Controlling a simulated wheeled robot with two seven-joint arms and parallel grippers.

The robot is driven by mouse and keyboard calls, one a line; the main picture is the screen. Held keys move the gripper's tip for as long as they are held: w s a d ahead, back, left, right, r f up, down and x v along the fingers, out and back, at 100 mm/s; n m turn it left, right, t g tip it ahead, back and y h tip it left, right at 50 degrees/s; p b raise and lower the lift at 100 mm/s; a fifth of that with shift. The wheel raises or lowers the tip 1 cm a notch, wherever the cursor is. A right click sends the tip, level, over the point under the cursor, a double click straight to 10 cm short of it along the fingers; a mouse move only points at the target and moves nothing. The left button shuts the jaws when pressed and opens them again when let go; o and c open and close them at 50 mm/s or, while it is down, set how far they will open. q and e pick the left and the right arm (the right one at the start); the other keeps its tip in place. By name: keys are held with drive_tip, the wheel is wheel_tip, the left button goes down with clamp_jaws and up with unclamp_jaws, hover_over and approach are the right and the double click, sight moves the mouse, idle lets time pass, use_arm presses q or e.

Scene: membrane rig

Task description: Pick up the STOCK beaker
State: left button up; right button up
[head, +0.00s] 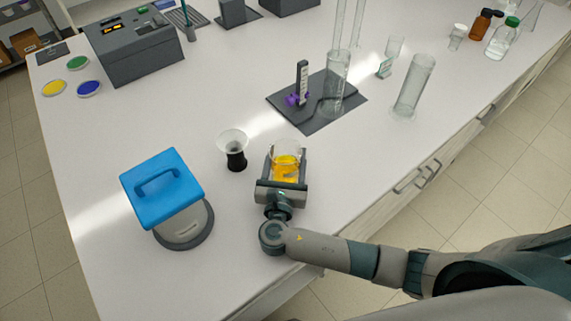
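A clear glass beaker (286,161) with yellow-orange liquid is near the front edge of the bench, in the middle of the head view. No STOCK label can be read on it. My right gripper (284,172) comes from the front side with one finger on each side of the beaker. I cannot tell whether the fingers touch the glass or leave a small gap. The beaker looks upright, and its base is partly hidden by the gripper. My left gripper is not in view.
A black-based funnel-like cup (234,149) stands close left of the beaker. A blue-lidded device (162,190) is further left. Behind are a dark stand (318,119) with glassware and a glass cylinder (413,87). A grey instrument (133,47) stands at the back left.

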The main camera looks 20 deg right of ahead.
sight(289, 144)
drive_tip(key=c, duration=0.4)
drive_tip(key=shift+r, duration=0.35)
drive_tip(key=shift+r+b, duration=0.65)
drive_tip(key=shift+r, duration=0.9)
drive_tip(key=shift+s+d+r, duration=0.1)
drive_tip(key=shift+d+r, duration=0.05)
drive_tip(key=shift+r, duration=0.1)
drive_tip(key=shift+s+d+r+b, duration=0.45)
drive_tip(key=shift+s+d+r, duration=0.55)
drive_tip(key=shift+d, duration=0.65)
drive_tip(key=shift+s+d+r+b, duration=0.4)
drive_tip(key=shift+s+d+r, duration=0.4)
drive_tip(key=shift+d+r, duration=0.65)
drive_tip(key=shift+s+d+r+b, duration=0.45)
drive_tip(key=shift+s+d+r, duration=0.45)
drive_tip(key=shift+d, duration=0.9)
